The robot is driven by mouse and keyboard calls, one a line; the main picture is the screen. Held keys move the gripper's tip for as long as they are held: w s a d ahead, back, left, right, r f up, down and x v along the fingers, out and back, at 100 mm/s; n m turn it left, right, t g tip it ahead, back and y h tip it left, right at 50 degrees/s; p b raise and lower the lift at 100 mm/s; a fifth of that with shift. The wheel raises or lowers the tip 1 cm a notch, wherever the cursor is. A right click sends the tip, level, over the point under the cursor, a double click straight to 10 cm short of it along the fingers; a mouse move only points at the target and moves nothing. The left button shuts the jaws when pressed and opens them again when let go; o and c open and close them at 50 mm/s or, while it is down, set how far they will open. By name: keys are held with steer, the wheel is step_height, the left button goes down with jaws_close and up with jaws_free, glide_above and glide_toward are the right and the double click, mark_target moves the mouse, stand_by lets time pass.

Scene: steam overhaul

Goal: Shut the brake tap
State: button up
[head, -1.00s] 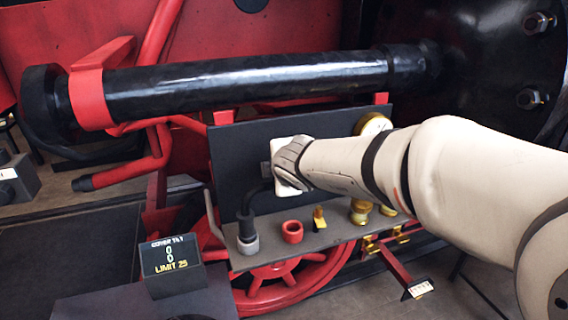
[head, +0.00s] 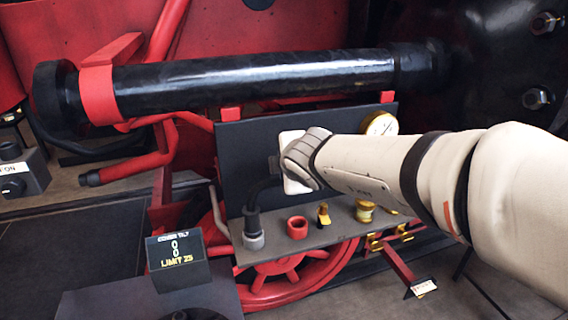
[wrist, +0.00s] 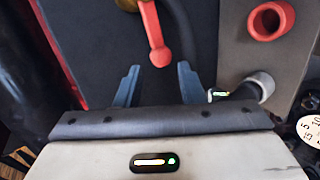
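In the wrist view a red lever (wrist: 153,32) with a rounded end hangs from a brass fitting (wrist: 127,4) on a dark panel. I take it for the brake tap. My gripper (wrist: 158,72) is open, its two blue-grey fingers apart. The lever's rounded end lies just beyond and between the fingertips; I see no contact. In the head view my gripper (head: 300,162) is in front of the dark panel (head: 245,142), and my wrist and arm hide the lever.
A shelf below the panel holds a red cup (head: 297,227), a grey collar with a black hose (head: 253,232) and brass parts (head: 364,211). A brass gauge (head: 381,123) sits at upper right. A black pipe (head: 250,82) runs above. A small sign (head: 177,258) stands at lower left.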

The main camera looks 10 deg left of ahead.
steer(key=v, duration=0.3)
steer(key=shift+s+d+r, duration=0.1)
steer(key=shift+s+r, duration=0.05)
steer(key=shift+s, duration=0.15)
